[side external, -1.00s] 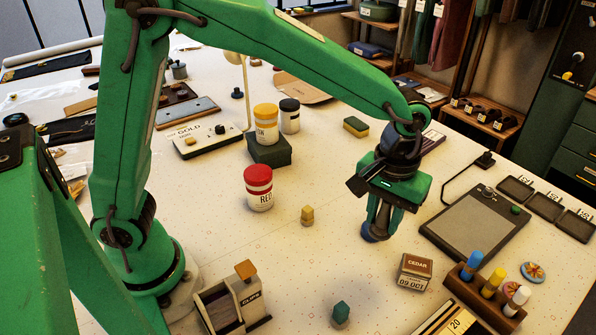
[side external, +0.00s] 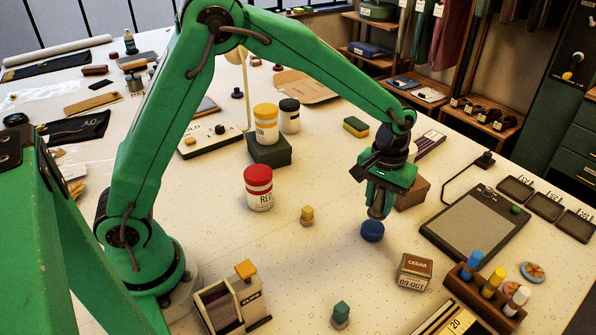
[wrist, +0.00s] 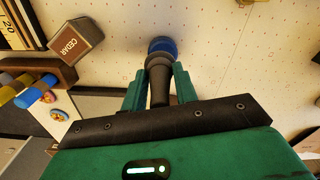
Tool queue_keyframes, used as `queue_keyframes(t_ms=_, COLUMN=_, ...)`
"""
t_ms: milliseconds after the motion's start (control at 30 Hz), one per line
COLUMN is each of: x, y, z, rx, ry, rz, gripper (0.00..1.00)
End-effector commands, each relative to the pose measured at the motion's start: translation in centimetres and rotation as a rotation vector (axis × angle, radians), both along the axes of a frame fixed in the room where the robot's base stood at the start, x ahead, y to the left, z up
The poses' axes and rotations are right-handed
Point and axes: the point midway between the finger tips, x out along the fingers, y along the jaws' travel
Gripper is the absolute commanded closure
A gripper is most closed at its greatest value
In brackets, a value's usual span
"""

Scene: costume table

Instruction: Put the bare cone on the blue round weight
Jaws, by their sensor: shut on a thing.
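My gripper (side external: 380,205) is shut on the bare cone (side external: 377,208), a dark grey-brown piece pointing down between the fingers. In the wrist view the cone (wrist: 159,85) stands out beyond the green fingers (wrist: 156,95). The blue round weight (side external: 372,232) is just under the cone's lower end. It also shows at the far end of the cone in the wrist view (wrist: 162,46). I cannot tell whether cone and weight touch. The fingers hide part of the cone.
A brown box (side external: 413,192) is close behind my gripper. The CEDAR box (side external: 415,272) is nearer the camera, to the right. A yellow-topped piece (side external: 307,214) and a green-topped piece (side external: 340,314) stand apart on the table. A red-lidded jar (side external: 258,190) is to the left.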

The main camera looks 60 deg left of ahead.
Motion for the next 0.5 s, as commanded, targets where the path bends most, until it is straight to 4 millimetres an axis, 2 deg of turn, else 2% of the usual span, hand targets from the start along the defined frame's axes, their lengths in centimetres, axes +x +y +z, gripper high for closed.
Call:
queue_keyframes(t_ms=367, x=0.6, y=0.5, z=-0.8, rx=0.0, ry=0.0, rz=-0.001, gripper=0.92)
queue_keyframes(t_ms=500, x=0.5, y=0.5, z=-2.0, rx=0.001, ry=0.003, rz=-0.001, gripper=0.92)
